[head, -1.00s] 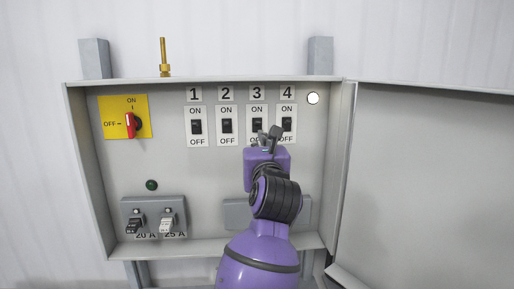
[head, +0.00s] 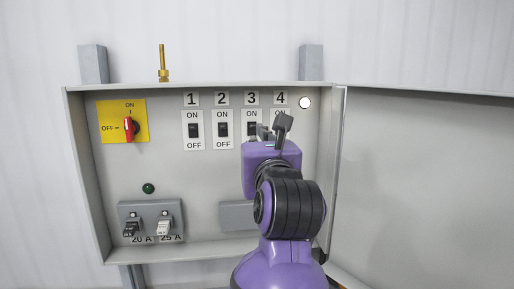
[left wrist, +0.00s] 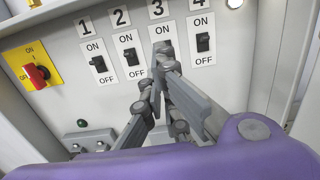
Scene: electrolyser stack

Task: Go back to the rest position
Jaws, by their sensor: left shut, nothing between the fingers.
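My left gripper (head: 273,131) is shut and empty, in front of the open cabinet (head: 90,170) near switches 3 and 4. In the left wrist view its grey fingers (left wrist: 156,82) are together below switch 3. Switch 1 (head: 194,130), switch 2 (head: 223,130) and switch 3 (head: 251,128) show as black toggles on ON/OFF plates. Switch 4 is hidden behind the gripper in the head view but shows in the left wrist view (left wrist: 203,42). My right gripper is not in view.
A red rotary handle (head: 129,127) on a yellow plate points to ON. A white round lamp (head: 305,102) and a green lamp (head: 148,188) are on the panel. Two fuse holders (head: 148,226) sit at lower left. The open door (head: 425,180) stands at right.

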